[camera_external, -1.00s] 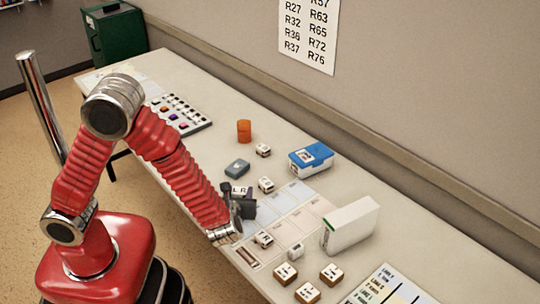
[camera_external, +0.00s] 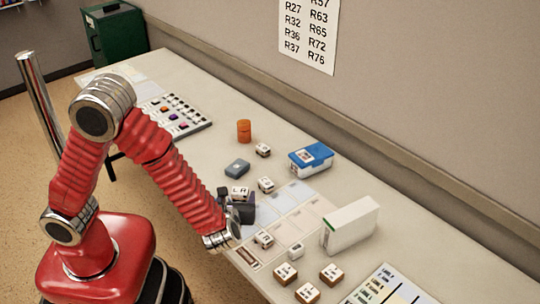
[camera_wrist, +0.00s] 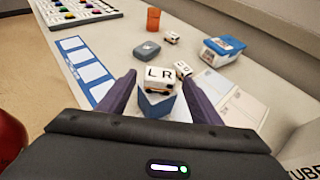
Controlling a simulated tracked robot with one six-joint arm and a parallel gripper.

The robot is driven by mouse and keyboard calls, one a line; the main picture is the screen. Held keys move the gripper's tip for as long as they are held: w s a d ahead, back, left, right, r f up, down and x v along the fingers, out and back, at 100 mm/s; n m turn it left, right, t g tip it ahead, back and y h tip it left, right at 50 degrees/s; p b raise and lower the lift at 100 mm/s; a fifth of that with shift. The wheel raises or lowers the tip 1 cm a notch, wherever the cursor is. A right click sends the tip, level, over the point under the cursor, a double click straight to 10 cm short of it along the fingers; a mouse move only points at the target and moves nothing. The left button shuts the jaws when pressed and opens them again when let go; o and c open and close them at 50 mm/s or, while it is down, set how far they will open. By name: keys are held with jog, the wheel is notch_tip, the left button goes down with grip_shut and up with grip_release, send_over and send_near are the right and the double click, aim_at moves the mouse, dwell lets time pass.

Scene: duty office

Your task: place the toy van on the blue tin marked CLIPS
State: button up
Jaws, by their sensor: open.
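The toy van, a white block lettered LR with an orange stripe and dark wheels, (camera_wrist: 160,77) sits upright on top of a blue box (camera_wrist: 155,105) in the wrist view. The box looks like the blue tin, but no CLIPS marking is readable. In the external view the van (camera_external: 240,192) shows just behind my gripper (camera_external: 233,202), and the box is mostly hidden there. My gripper (camera_wrist: 158,80) is open, with one finger on each side of the van and box. Gaps show between the fingers and the van.
A grey-blue case (camera_external: 237,167), orange cylinder (camera_external: 244,131) and blue-lidded box (camera_external: 311,157) stand farther back. A white carton (camera_external: 350,225) stands to the right. Several small lettered blocks (camera_external: 286,274) lie around. A button panel (camera_external: 178,114) is at the far left.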

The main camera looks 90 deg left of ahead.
jog(key=v, duration=0.8)
jog(key=shift+d, duration=0.15)
dwell(0.5)
jog(key=s+d+r+n+h, duration=0.45)
jog(key=s+n+h, duration=0.25)
jog(key=s+n, duration=0.3)
jog(key=s+d+r+n+t+h, duration=0.4)
jog(key=d+r+n+t+h, duration=0.1)
jog(key=d+r+n, duration=0.3)
jog(key=shift+d+r+t+h, duration=0.3)
jog(key=shift+d+r+h, duration=0.1)
jog(key=shift+d+h, duration=0.3)
